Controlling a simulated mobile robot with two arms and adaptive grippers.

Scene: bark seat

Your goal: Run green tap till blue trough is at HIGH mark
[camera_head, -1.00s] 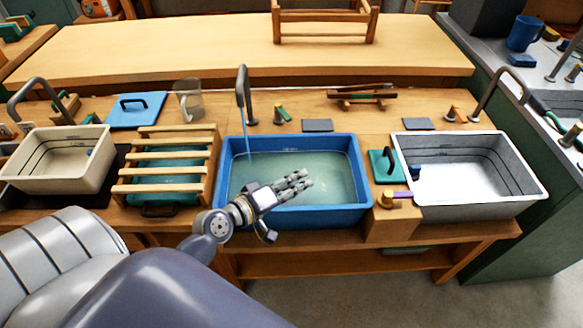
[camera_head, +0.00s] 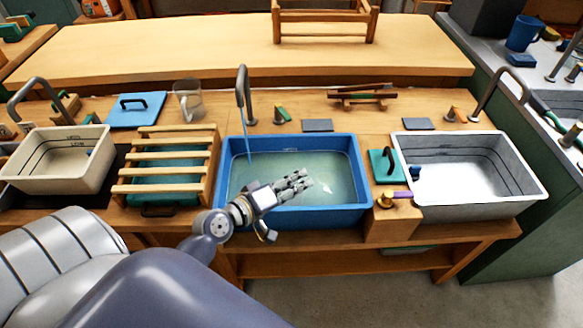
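The blue trough (camera_head: 364,200) stands in the middle of the bench with greenish water (camera_head: 240,172) in it. A thin stream runs into it from the grey spout (camera_head: 241,85) at its back left. The green-handled tap (camera_head: 283,113) is on the bench behind the trough. A small faint mark (camera_head: 290,150) shows on the back inner wall, near the waterline; its lettering is unreadable. My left gripper (camera_head: 303,184) is open and empty, its fingers extended in front of the water, hiding part of the trough's front. My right gripper is out of view.
A white-grey basin (camera_head: 530,190) stands at right, with a purple-handled tap (camera_head: 396,195) on a wooden block between. A slatted wooden rack (camera_head: 165,171) and a cream basin (camera_head: 107,165) are at left. A clear jug (camera_head: 188,102) stands behind the rack.

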